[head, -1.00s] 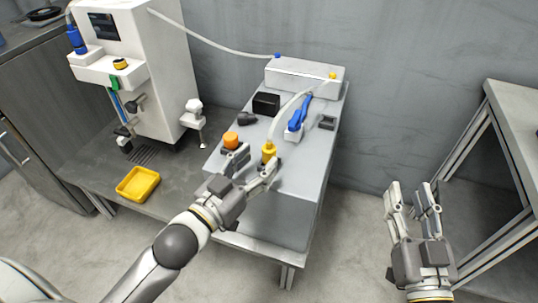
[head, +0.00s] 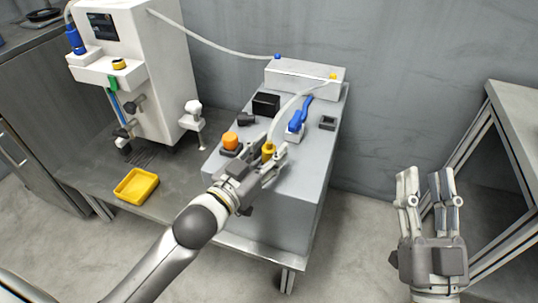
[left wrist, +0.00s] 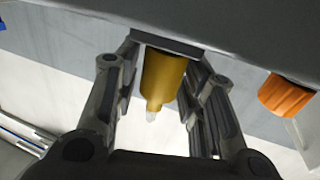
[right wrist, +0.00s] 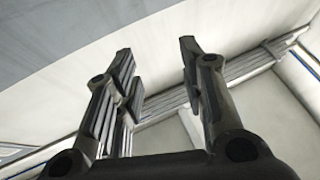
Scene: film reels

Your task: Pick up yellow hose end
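The yellow hose end (head: 268,149) stands on the grey bench top, with a pale hose (head: 282,118) running from it to the white box behind. My left gripper (head: 265,159) is at the yellow hose end. In the left wrist view the yellow hose end (left wrist: 164,75) lies between the two fingers of my left gripper (left wrist: 166,58), with narrow gaps visible on both sides, so it looks open around it. My right gripper (head: 425,180) is open and empty, over the floor to the right; the right wrist view shows nothing between its fingers (right wrist: 155,55).
An orange knob (head: 230,140) stands close left of the hose end and also shows in the left wrist view (left wrist: 286,95). A blue-handled part (head: 300,116), a black box (head: 266,104) and a white box (head: 304,76) stand behind. A yellow tray (head: 136,186) lies left.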

